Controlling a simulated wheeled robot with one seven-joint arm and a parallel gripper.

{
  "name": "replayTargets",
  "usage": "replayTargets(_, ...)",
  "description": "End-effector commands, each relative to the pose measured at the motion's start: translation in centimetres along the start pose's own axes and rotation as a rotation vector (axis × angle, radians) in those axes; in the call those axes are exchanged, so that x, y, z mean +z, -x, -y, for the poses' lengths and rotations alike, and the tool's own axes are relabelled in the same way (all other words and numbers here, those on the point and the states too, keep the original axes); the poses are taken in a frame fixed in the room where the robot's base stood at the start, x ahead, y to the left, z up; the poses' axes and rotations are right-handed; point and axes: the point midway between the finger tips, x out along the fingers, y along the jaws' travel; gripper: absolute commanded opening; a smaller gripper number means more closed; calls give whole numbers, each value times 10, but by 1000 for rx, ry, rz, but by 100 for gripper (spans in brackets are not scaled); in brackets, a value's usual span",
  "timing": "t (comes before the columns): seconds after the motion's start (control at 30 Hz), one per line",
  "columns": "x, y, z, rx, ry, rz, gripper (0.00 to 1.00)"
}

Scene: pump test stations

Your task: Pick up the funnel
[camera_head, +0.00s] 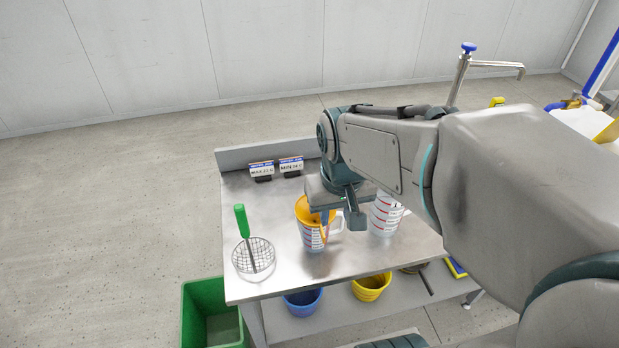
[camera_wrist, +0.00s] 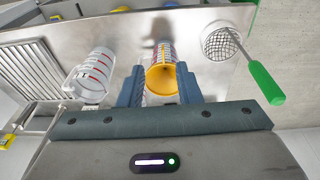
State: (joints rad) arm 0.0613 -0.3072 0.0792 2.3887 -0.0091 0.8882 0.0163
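The orange-yellow funnel (camera_head: 304,206) sits in the mouth of a clear measuring jug with red markings (camera_head: 312,238) on the metal table. My gripper (camera_head: 340,216) is beside and over the funnel in the head view, partly covering it. In the wrist view my gripper (camera_wrist: 161,88) has its two fingers apart, with the funnel (camera_wrist: 162,82) showing between them. The fingers look close to the funnel's rim. I cannot tell whether they touch it. The funnel's lower part is hidden in the jug.
A second measuring jug (camera_head: 385,214) stands right of the funnel. A green-handled wire strainer (camera_head: 253,257) lies at the left of the table (camera_head: 285,277). Two small signs (camera_head: 290,166) stand at the back. Blue (camera_head: 302,303) and yellow (camera_head: 371,288) buckets are on the lower shelf; a green bin (camera_head: 200,315) is at left.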

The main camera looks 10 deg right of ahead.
Motion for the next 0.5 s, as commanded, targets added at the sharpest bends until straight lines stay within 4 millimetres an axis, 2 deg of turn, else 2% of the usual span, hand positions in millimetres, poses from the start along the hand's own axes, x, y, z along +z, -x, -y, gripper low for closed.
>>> replayTargets(0.03, -14, -3, 0, 2, -2, 30, 31)
replayTargets(0.2, -52, -25, 0, -3, -5, 101, 31)
replayTargets(0.33, -72, -41, 2, -16, -5, 141, 31)
replayTargets(0.5, -85, -55, 4, -29, -6, 167, 31)
